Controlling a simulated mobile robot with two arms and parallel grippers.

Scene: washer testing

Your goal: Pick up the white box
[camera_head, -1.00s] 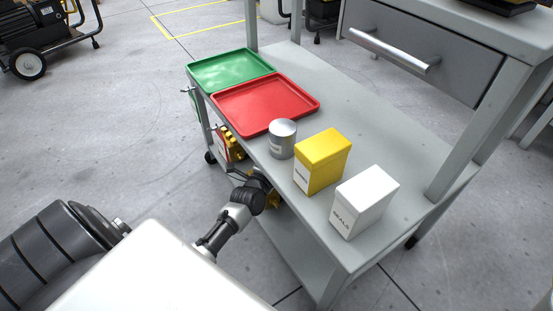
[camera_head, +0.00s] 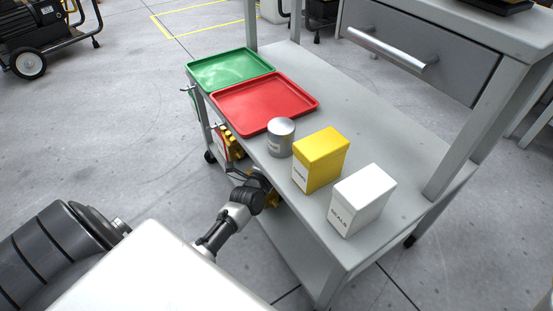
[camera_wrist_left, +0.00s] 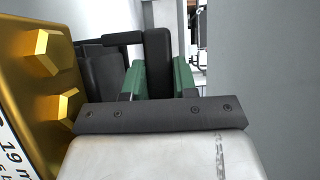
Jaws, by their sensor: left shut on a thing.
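The white box (camera_head: 361,200), marked SEALS, stands upright on the grey cart top (camera_head: 375,140), at its near right end. Nothing touches it. My left arm comes in from the left, and its wrist is low at the cart's near side, below the top and well left of the white box. My left gripper (camera_wrist_left: 158,80) shows in the left wrist view with green finger parts. It is shut on a dark piece between them that I cannot identify. My right gripper is not in view.
A yellow box (camera_head: 320,160), a grey can (camera_head: 281,138), a red tray (camera_head: 265,102) and a green tray (camera_head: 230,70) stand in line with the white box. A yellow thing with hexagonal studs (camera_wrist_left: 40,70) is close beside my left gripper. A drawer (camera_head: 410,55) is behind.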

